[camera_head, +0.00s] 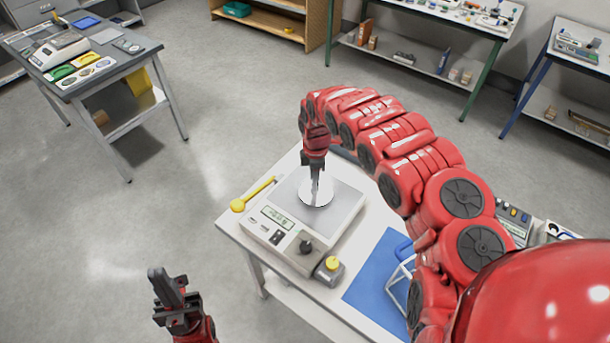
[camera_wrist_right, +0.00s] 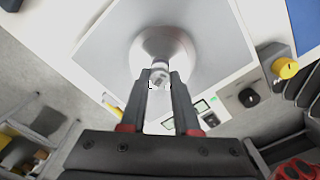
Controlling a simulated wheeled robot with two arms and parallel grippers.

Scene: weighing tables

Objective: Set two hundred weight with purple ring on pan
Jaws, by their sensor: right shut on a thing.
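A shiny silver weight (camera_wrist_right: 165,45) is at the scale's pan in the right wrist view, its knob between my fingers. No purple ring shows on it. My right gripper (camera_wrist_right: 160,85) is shut on its knob; in the head view this gripper (camera_head: 316,180) points down over the pan. The pan (camera_head: 344,208) is a square grey plate on a white scale (camera_head: 280,228). I cannot tell whether the weight touches the pan. My left gripper (camera_head: 170,290) is low at the left, away from the table; whether its fingers are apart is unclear.
A yellow spoon-like tool (camera_head: 253,194) lies left of the scale. A grey block with a yellow knob (camera_head: 332,265) stands at its front right corner. A blue mat (camera_head: 375,275) with a wire frame lies to the right. Another table (camera_head: 140,52) stands far left.

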